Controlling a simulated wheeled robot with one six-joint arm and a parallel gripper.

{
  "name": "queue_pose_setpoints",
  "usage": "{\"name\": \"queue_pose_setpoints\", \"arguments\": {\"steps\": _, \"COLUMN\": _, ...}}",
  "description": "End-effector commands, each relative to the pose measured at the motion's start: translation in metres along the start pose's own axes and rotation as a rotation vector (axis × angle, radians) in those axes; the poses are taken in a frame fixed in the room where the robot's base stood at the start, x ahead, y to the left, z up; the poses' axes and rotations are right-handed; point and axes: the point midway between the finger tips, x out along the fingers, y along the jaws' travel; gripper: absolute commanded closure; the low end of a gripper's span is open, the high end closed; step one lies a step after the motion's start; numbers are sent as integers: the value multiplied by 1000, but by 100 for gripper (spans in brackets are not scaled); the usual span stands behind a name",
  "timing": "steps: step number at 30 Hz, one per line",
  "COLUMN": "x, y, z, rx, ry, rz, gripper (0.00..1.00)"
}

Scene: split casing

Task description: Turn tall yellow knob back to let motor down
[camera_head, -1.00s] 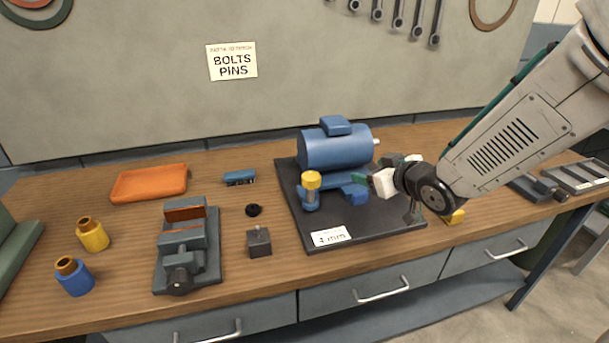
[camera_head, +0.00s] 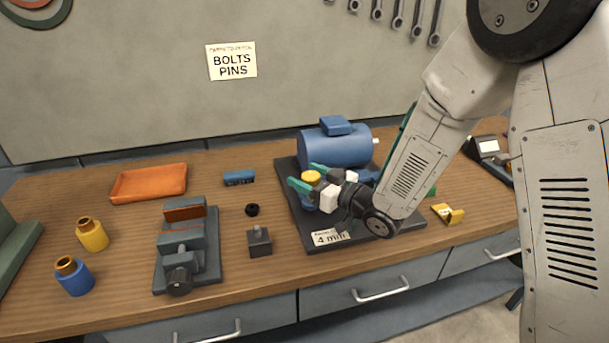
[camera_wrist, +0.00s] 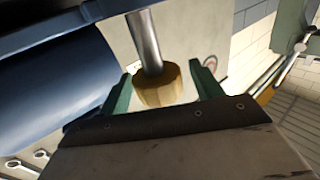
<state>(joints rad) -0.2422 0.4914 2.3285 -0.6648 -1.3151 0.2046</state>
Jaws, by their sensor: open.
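The blue motor (camera_head: 333,150) sits on a dark base plate (camera_head: 291,187) on the bench. The yellow knob (camera_head: 311,177) stands in front of the motor, partly hidden by my gripper in the head view. My gripper (camera_head: 305,178) is open, its green fingertips on either side of the knob. In the wrist view the yellow knob (camera_wrist: 158,88) with its metal shaft (camera_wrist: 145,42) lies between the two green fingers of my gripper (camera_wrist: 163,90), with a gap visible at the right finger. The motor fills the left of the wrist view.
A card reading 4 mm (camera_head: 328,237) lies at the plate's front edge. A grey vise (camera_head: 187,250), a small dark block (camera_head: 259,241) and a black ring (camera_head: 252,210) stand to the left. A yellow part (camera_head: 448,213) lies to the right.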

Motion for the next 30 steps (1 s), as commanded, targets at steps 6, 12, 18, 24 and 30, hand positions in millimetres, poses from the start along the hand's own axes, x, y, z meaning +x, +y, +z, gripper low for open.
{"name": "queue_pose_setpoints", "arguments": {"steps": 6, "x": 11, "y": 0, "z": 0, "rx": 1, "ry": -1, "rz": 0, "gripper": 35}}
{"name": "queue_pose_setpoints", "arguments": {"steps": 12, "x": 11, "y": 0, "z": 0, "rx": 1, "ry": -1, "rz": 1, "gripper": 38}}
{"name": "queue_pose_setpoints", "arguments": {"steps": 18, "x": 11, "y": 0, "z": 0, "rx": 1, "ry": -1, "rz": 1, "gripper": 80}}
{"name": "queue_pose_setpoints", "arguments": {"steps": 24, "x": 11, "y": 0, "z": 0, "rx": 1, "ry": 1, "rz": -43, "gripper": 80}}
{"name": "queue_pose_setpoints", "arguments": {"steps": 30, "x": 11, "y": -2, "z": 0, "rx": 1, "ry": 1, "rz": -126, "gripper": 80}}
